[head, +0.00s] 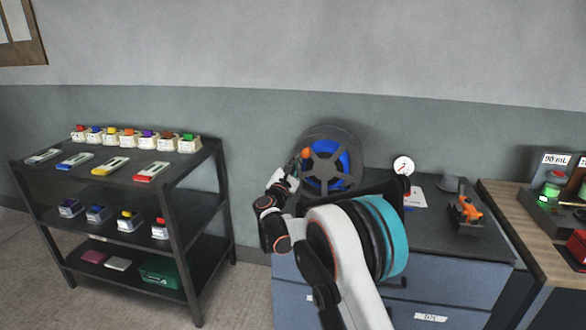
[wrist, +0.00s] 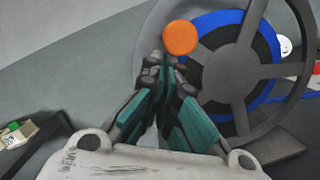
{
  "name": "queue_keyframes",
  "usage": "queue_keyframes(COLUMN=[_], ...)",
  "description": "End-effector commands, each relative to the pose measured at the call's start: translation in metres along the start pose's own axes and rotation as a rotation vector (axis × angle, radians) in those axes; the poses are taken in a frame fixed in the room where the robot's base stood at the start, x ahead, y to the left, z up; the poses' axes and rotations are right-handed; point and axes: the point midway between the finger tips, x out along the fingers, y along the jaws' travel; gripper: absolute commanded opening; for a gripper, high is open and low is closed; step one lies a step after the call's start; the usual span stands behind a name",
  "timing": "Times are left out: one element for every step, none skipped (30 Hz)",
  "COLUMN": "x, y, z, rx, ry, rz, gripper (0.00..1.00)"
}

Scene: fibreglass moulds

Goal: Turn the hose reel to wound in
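The hose reel (head: 325,165) stands against the wall at the back left of the cabinet top. It has a dark grey spoked wheel with blue inside, which fills the right of the wrist view (wrist: 240,65). Its orange handle knob (head: 306,153) is at the wheel's upper left and shows as a whole round end in the wrist view (wrist: 181,38). My gripper (wrist: 167,68) comes from the lower left, its fingers drawn close together with the tips just below the knob. I cannot tell whether they touch the handle or its stem.
A pressure gauge (head: 403,166) and an orange tool (head: 468,208) are right of the reel on the cabinet top (head: 440,228). A black shelf rack (head: 185,190) with several small boxes stands to the left. A wooden bench (head: 515,215) is at the right.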

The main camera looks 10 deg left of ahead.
Motion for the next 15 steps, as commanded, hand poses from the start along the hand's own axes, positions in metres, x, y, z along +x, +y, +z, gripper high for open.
queue_keyframes(x=[0.001,0.002,0.003,0.003,0.004,0.004,0.005,0.005,0.006,0.006,0.007,0.007,0.008,0.008,0.009], y=[0.002,0.002,0.002,0.002,0.002,0.002,0.001,0.001,0.000,0.000,-0.001,-0.001,-0.002,-0.002,-0.003], z=[0.007,0.010,0.013,0.016,0.018,0.022,0.024,0.027,0.030,0.032,0.034,0.036,0.038,0.039,0.041], rx=[-0.001,-0.001,-0.001,-0.001,-0.001,-0.001,-0.001,-0.002,-0.002,-0.002,-0.002,-0.002,-0.002,-0.002,-0.002], ry=[0.000,0.000,0.000,0.000,0.000,0.000,0.000,0.000,0.000,-0.001,-0.001,-0.001,-0.001,-0.001,-0.001], rz=[0.000,0.000,0.000,0.000,0.000,0.000,0.000,0.000,0.000,0.000,-0.001,-0.001,-0.001,-0.001,-0.001], gripper=[0.00,0.00,0.00,0.00,0.00,0.00,0.00,0.00,0.00,0.00,0.00,0.00,0.00,0.00,0.00])
